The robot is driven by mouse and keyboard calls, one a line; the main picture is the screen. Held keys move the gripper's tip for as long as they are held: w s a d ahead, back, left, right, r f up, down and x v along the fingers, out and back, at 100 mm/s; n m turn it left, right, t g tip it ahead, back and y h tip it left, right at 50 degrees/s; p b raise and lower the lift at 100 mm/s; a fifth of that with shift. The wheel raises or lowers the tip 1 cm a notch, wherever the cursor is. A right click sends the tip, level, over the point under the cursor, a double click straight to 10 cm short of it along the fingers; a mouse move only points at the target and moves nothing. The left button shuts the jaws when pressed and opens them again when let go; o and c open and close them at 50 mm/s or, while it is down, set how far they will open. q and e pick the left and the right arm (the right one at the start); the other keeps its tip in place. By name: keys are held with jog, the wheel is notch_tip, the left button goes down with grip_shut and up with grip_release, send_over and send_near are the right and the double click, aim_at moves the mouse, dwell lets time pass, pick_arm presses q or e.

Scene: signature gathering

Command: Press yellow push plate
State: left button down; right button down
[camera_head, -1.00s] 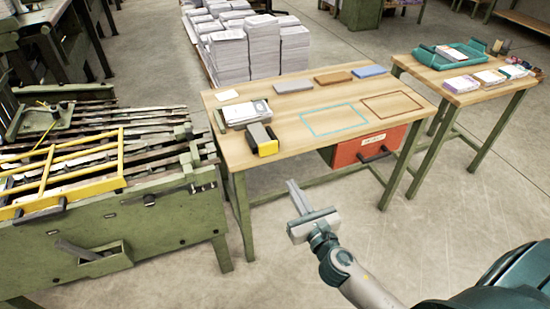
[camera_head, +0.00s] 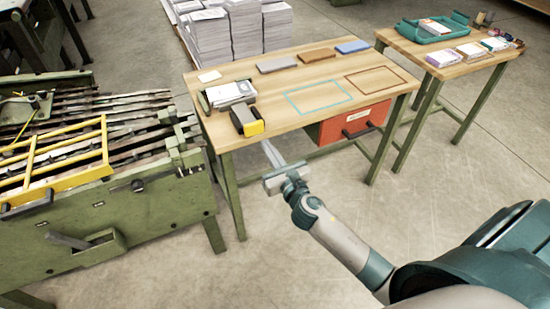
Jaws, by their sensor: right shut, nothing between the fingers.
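The yellow push plate (camera_head: 254,128) is the front face of a small grey block-like device (camera_head: 243,116) at the near left edge of the wooden table. My right gripper (camera_head: 268,150) is shut and empty. In the picture it lies just below the table's front edge, a little below and right of the yellow plate, with a visible gap between them. Its fingers point up and left toward the table edge. My left gripper is not in view.
The wooden table (camera_head: 300,92) also bears a paper stack in a holder (camera_head: 230,94) and coloured blocks at the back. A red drawer (camera_head: 355,122) hangs under its right side. A green machine with a yellow frame (camera_head: 60,180) stands at left. The floor between is clear.

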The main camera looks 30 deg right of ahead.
aim_at(257, 130)
jog(key=w, duration=0.4)
jog(key=shift+w+d, duration=0.15)
jog(key=shift+w, duration=0.55)
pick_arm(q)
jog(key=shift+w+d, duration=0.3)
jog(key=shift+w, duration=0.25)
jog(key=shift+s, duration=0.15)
